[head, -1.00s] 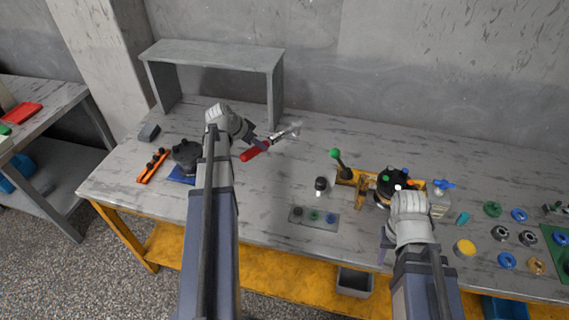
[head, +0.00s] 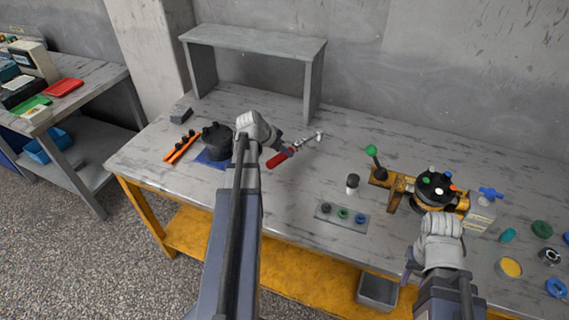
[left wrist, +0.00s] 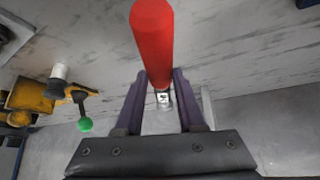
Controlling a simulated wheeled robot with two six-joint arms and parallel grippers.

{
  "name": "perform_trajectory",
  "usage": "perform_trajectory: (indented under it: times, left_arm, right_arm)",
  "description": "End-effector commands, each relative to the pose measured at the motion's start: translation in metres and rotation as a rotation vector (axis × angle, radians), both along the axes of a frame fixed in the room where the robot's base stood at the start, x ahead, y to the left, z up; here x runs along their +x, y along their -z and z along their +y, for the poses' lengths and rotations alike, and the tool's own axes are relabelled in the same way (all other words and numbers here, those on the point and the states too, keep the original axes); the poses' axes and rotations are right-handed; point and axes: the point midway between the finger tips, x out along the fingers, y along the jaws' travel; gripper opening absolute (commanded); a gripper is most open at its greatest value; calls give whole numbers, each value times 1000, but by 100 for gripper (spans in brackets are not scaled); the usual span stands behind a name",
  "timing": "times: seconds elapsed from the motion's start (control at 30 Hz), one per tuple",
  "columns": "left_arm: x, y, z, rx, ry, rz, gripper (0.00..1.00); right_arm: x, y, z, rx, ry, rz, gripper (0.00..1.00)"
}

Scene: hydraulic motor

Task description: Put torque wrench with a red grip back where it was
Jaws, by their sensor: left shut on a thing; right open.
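The torque wrench has a red grip (head: 280,158) and a metal shaft (head: 304,141) pointing to the back right in the head view. My left gripper (head: 275,144) is shut on the wrench near where grip and shaft meet. In the left wrist view the red grip (left wrist: 153,45) sticks out past the fingers of my left gripper (left wrist: 160,98), with bright metal between them. The wrench is over the grey tabletop; its height above it is hard to tell. My right gripper (head: 410,264) is open and empty at the front of the bench, before the black-topped motor (head: 436,186).
A grey shelf (head: 254,38) stands at the back left. A dark round part (head: 216,141) on a blue mat and an orange rack (head: 182,147) are left of my left gripper. A small grey plate (head: 341,216) with coloured parts lies in front. Bare tabletop lies behind the wrench.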

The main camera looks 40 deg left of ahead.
Motion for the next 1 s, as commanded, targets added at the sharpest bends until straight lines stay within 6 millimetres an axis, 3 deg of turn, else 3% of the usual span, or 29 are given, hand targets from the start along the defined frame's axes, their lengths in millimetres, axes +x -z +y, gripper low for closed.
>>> perform_trajectory:
  times: [0.17, 0.43, 0.83, 0.87, 1.0]
  left_arm:
    - [0, 6, 0, 0, 0, -2, 0]
    - [0, 37, 0, 0, 0, -1, 0]
    - [0, 38, 0, 0, 0, -1, 0]
    - [0, 38, 0, 0, 0, 0, 40]
    - [0, 37, 0, 0, 0, 0, 56]
  right_arm:
    - [0, 6, 0, 0, 0, 0, 44]
    - [0, 37, 0, 0, 0, 0, 44]
    - [0, 38, 0, 0, 0, 0, 44]
    - [0, 38, 0, 0, 0, 0, 44]
    - [0, 37, 0, 0, 0, 0, 44]
